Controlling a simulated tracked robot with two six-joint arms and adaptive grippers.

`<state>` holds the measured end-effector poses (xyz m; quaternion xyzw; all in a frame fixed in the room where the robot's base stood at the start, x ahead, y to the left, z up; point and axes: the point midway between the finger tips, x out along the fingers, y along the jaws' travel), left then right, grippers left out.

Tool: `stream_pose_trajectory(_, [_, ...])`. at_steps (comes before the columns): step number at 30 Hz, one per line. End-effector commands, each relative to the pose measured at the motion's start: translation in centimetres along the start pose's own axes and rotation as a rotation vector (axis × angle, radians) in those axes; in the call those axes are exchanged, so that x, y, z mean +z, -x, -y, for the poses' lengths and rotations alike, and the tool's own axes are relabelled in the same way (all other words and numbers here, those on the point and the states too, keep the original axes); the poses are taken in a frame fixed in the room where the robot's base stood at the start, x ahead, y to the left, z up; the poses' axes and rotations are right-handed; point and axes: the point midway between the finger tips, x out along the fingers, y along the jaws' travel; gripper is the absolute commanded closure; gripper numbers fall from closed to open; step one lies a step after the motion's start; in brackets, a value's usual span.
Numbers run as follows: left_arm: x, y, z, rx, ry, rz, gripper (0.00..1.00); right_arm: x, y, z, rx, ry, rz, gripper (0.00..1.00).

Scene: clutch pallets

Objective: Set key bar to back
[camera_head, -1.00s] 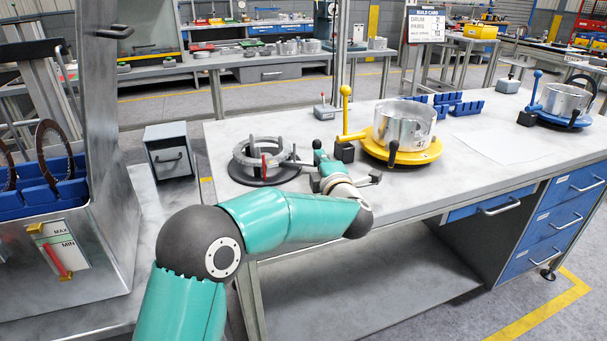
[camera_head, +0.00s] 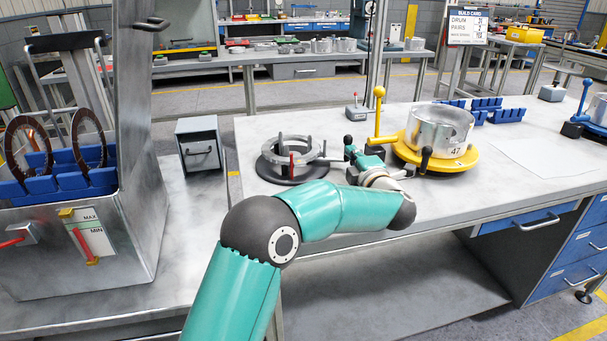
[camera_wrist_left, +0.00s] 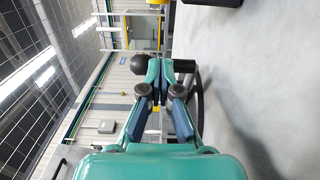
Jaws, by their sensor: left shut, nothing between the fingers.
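I cannot tell for certain which part is the key bar. A small lever with a black ball knob (camera_head: 348,140) stands between the grey ring fixture (camera_head: 268,160) and the yellow turntable (camera_head: 440,162). My left gripper (camera_head: 362,157) is shut and empty, low over the bench beside this knob. In the left wrist view the shut fingertips (camera_wrist_left: 160,68) lie between a black ball (camera_wrist_left: 138,63) and a dark cylinder (camera_wrist_left: 186,66). Contact with either cannot be told. The ring fixture has a red upright pin (camera_head: 291,165). My right gripper is not in view.
The turntable bears a metal drum (camera_head: 440,128) and has a yellow ball lever (camera_head: 379,105) and a black knob (camera_head: 426,153) close to my gripper. A small grey box (camera_head: 358,112) and blue bins (camera_head: 490,108) stand behind. The bench front is clear.

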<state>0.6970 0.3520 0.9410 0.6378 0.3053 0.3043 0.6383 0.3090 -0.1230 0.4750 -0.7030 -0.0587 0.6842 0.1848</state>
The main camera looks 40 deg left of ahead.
Motion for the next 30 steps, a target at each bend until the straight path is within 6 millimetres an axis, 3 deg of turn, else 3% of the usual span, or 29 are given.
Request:
stream_pose_trajectory(14, [0.2,0.8,-0.1,0.007,0.003,0.011,1.00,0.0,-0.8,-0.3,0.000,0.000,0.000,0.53])
stream_pose_trajectory(20, [0.3,3.7,0.3,0.006,0.003,0.023,1.00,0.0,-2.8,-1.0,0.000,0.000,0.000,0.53])
stream_pose_trajectory(30, [2.6,10.4,0.0,0.002,0.000,0.021,1.00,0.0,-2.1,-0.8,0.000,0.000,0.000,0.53])
